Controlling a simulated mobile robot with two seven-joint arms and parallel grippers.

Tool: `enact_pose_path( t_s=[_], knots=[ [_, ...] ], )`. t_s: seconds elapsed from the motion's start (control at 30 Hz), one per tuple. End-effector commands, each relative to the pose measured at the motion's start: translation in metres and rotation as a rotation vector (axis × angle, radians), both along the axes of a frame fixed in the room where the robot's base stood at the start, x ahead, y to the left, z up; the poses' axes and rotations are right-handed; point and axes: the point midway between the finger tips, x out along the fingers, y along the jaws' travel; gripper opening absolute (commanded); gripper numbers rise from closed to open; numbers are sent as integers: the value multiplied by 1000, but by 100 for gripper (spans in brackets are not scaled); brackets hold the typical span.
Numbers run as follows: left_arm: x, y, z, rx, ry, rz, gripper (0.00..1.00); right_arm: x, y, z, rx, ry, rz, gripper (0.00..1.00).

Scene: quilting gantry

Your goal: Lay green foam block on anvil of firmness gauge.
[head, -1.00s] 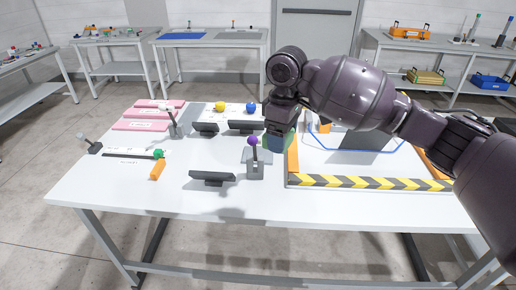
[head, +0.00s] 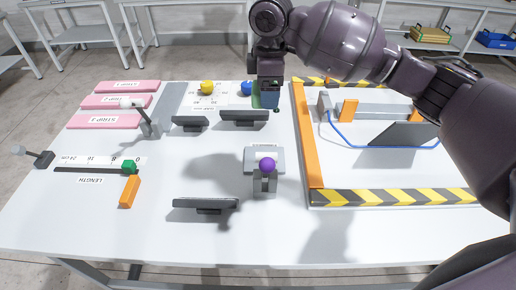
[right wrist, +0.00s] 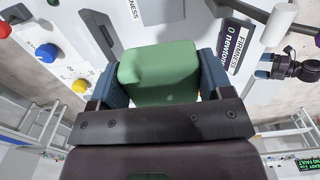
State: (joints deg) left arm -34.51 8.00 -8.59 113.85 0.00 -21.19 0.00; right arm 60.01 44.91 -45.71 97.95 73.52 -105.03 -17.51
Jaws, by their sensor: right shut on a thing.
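The green foam block (right wrist: 160,75) is between the two blue fingers of my right gripper (right wrist: 158,88), which is shut on it. In the head view my right gripper (head: 267,100) is near the far edge of the table, and a sliver of the block (head: 256,98) shows beside it. A grey press with a purple knob (head: 267,165) stands front of it; its plate (head: 250,158) may be the anvil, but I cannot tell for sure. A dark display reading "FIRMNESS 0 newton" (right wrist: 238,45) shows in the right wrist view. My left gripper is out of view.
A frame with an orange side (head: 306,140) and a hazard-striped front edge (head: 390,197) lies at right. Yellow (head: 207,87) and blue (head: 246,88) knobs stand at the back. Dark displays (head: 205,204) and a length slider (head: 128,167) are at left. The front right table is clear.

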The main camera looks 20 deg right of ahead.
Motion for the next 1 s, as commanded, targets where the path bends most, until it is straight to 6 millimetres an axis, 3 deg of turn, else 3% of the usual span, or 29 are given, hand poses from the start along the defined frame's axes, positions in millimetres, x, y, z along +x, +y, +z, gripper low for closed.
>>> enact_pose_path(
  t_s=[0.27,0.73,1.0],
  knots=[
    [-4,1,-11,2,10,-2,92,0,0,-31,0,4,-1,48],
    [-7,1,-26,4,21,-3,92,-1,0,-130,0,4,-1,48],
    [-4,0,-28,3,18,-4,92,0,0,-152,0,1,0,48]
  ],
)
